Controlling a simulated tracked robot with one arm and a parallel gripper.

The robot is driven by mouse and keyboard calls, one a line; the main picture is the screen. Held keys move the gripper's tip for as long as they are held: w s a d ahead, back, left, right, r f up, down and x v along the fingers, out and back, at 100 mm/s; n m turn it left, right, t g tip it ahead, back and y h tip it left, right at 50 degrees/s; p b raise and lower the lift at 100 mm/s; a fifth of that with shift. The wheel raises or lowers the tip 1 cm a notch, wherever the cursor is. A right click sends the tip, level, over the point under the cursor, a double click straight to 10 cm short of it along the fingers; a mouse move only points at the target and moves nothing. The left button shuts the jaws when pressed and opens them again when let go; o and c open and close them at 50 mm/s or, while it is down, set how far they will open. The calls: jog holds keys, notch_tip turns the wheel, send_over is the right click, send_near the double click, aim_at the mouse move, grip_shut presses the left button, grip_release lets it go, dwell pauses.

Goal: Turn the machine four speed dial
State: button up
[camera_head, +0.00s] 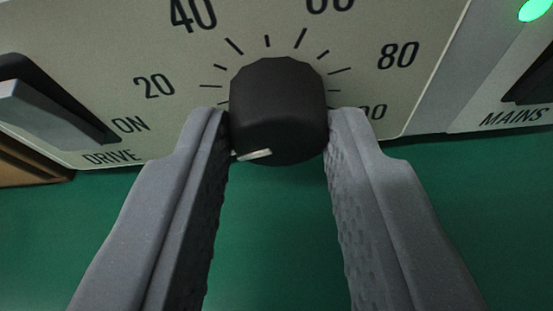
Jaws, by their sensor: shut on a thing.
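The black speed dial (278,105) sits on a cream panel (185,52) at the top centre. Printed marks around it read 20, 40, 80 and, partly hidden, a number ending in 00; another number is cut off at the top edge. A white pointer line (254,155) shows at the dial's lower left side. My gripper (278,128) is shut on the dial, one grey finger on its left side and one on its right. The fingers' tips cover part of the scale's lower ends.
A grey rocker switch (50,110) marked DRIVE, ON stands out from the panel at the left. A green lamp (536,10) is lit at the upper right, above a dark switch (535,82) marked MAINS. A green surface (275,240) lies below the panel, clear between the fingers.

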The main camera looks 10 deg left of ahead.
jog(key=m+y+b, duration=0.1)
jog(key=b, duration=0.1)
jog(key=m+y+b, duration=0.1)
jog(key=b, duration=0.1)
jog(key=shift+d+f+m, duration=0.2)
jog(key=shift+f+m, duration=0.1)
jog(key=m+y+b, duration=0.1)
jog(key=b, duration=0.1)
jog(key=m+b, duration=0.1)
jog(key=b, duration=0.2)
jog(key=shift+d+f+t+y, duration=0.15)
jog(key=shift+f+t+y, duration=0.05)
jog(key=shift+t+y, duration=0.2)
jog(key=m+y+b, duration=0.1)
jog(key=m+b, duration=0.2)
jog(key=b, duration=0.3)
jog(key=shift+r+t, duration=0.15)
jog(key=shift+t, duration=0.25)
jog(key=shift+d, duration=0.1)
jog(key=o, duration=1)
jog(key=shift+r, duration=0.15)
